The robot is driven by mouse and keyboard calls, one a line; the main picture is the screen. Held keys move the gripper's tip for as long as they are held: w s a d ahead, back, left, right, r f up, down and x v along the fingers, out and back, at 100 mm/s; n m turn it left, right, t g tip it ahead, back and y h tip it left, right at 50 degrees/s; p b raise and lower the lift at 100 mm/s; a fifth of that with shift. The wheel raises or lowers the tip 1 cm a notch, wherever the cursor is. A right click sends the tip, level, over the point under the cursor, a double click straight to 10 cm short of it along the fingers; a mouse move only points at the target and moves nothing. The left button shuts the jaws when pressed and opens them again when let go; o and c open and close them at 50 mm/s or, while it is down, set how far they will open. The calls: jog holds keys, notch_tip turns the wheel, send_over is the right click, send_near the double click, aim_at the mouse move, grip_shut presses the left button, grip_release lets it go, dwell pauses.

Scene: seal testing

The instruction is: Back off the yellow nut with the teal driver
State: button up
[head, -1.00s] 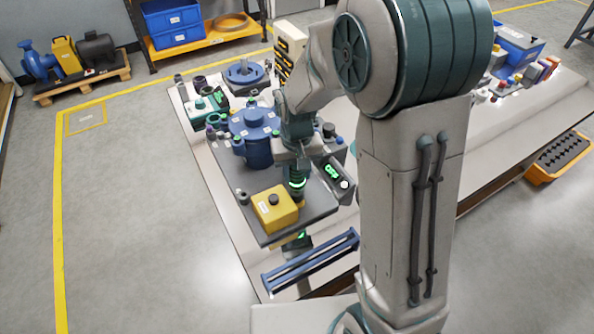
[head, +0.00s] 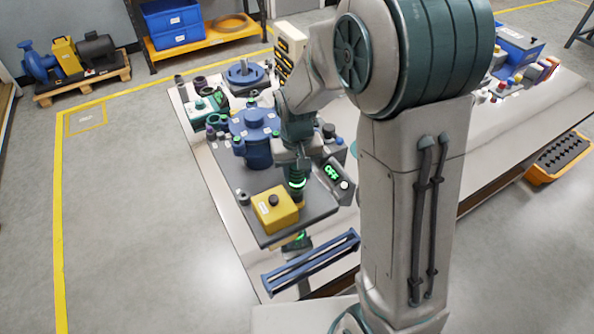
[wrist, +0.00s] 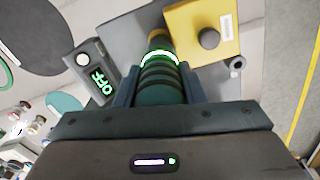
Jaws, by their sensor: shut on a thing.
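My gripper (head: 297,160) is shut on the teal driver (head: 297,176), above the dark plate beside the yellow box (head: 275,209). In the wrist view the driver (wrist: 160,85) is a ribbed dark teal cylinder between the two fingers, with a lit green ring near its far end. The driver points down, away from my palm. A dull yellow part (wrist: 160,39) shows just beyond the ring. I cannot tell whether it is the yellow nut or the driver's own tip, nor whether the two touch. My gripper and the driver hide that spot in the head view.
A dark box with a green OFF display (head: 332,172) stands right of the driver. The yellow box carries a black knob (wrist: 208,38). A blue vessel (head: 256,135) stands behind. A blue rack (head: 310,262) lies at the bench's front edge. Floor to the left is clear.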

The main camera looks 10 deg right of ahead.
jog(key=shift+r, duration=0.1)
jog(key=shift+r+p, duration=1.9)
jog(key=shift+r, duration=0.55)
